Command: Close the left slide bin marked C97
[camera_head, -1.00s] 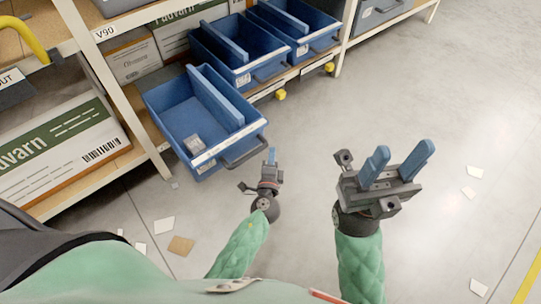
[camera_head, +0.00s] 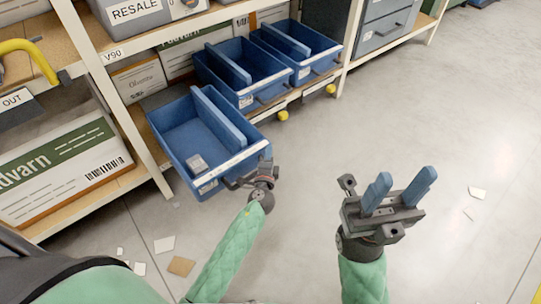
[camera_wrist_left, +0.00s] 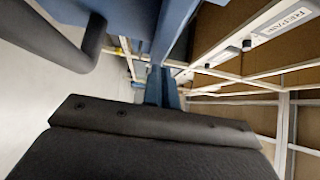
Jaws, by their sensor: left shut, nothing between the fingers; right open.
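The left slide bin (camera_head: 186,122) is a blue open-top bin with a lengthwise divider, pulled far out of the lower shelf. A small grey item (camera_head: 196,162) lies in it. A white label strip runs along its front edge; its marking is too small to read. My left gripper (camera_head: 265,168) is shut and empty at the bin's front, by the dark handle (camera_head: 238,180); I cannot tell whether it touches. In the left wrist view my shut blue fingers (camera_wrist_left: 161,88) point past the handle (camera_wrist_left: 75,40). My right gripper (camera_head: 398,190) is open and empty over the floor.
Two more blue bins, a middle one (camera_head: 236,75) and a right one (camera_head: 293,48), stick out of the same shelf. A rack upright (camera_head: 122,100) stands left of the bin. Paper scraps (camera_head: 181,265) lie on the floor; the floor at right is mostly clear.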

